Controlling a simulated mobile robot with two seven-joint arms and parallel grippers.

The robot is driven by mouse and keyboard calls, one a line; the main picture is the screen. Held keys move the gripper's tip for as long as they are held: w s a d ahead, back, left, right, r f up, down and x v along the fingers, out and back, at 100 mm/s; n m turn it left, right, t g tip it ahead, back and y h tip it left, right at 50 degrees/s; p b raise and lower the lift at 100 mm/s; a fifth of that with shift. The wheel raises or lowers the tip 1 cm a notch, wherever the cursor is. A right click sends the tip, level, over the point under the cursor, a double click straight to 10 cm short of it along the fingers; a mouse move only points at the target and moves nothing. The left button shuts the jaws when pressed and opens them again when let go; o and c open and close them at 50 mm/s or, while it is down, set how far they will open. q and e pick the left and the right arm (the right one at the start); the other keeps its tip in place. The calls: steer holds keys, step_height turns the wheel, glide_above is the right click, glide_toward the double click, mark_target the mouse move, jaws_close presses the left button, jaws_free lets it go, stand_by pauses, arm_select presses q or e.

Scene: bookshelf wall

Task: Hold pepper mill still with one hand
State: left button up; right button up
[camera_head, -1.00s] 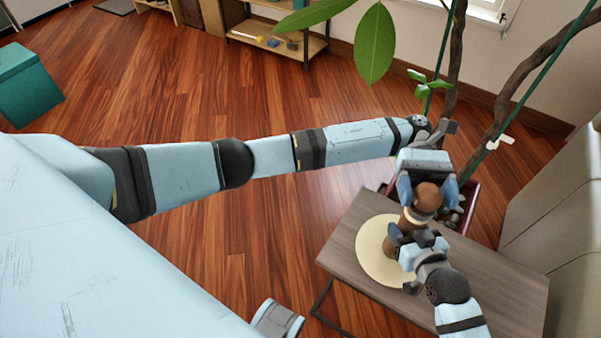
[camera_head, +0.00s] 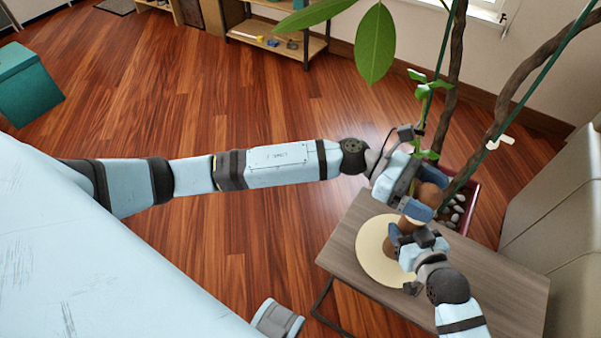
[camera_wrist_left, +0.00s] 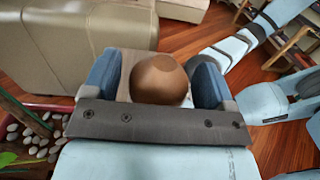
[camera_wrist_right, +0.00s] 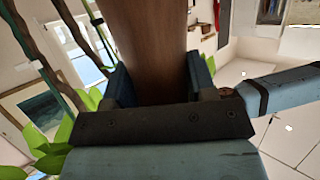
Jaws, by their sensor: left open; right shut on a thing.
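The brown wooden pepper mill (camera_head: 427,197) stands on a round cream board (camera_head: 372,250) on the small table. My right gripper (camera_head: 403,235) is shut on the mill's body, low down; in the right wrist view the mill's brown body (camera_wrist_right: 148,50) fills the space between the fingers. My left gripper (camera_head: 412,203) is open at the mill's top. In the left wrist view the round knob (camera_wrist_left: 160,80) sits between its two blue fingers, with a gap on the right side. The mill's lower part is partly hidden by the right gripper.
The grey-brown wooden table (camera_head: 480,275) has bare room to the right. A potted plant with pebbles (camera_head: 455,212) stands close behind, its stems near my left gripper. A beige sofa (camera_head: 560,200) is at the right.

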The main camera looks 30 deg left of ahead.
arm_select(q)
steer(key=n+t, duration=0.3)
steer(key=t, duration=0.2)
steer(key=shift+s+y, duration=0.1)
steer(key=shift+y, duration=0.2)
steer(key=v, duration=1.2)
steer(key=s+a+f+m+t+y, duration=0.3)
steer(key=s+f+m+y, duration=0.3)
steer(key=f+m, duration=0.3)
steer(key=s+a+f+m+t+y, duration=0.3)
steer(key=s+f+m+y, duration=0.3)
steer(key=m, duration=0.8)
steer(key=shift+s+a+f+t+y, duration=0.25)
steer(key=shift+f+y, duration=0.65)
steer(key=shift+f, duration=0.95)
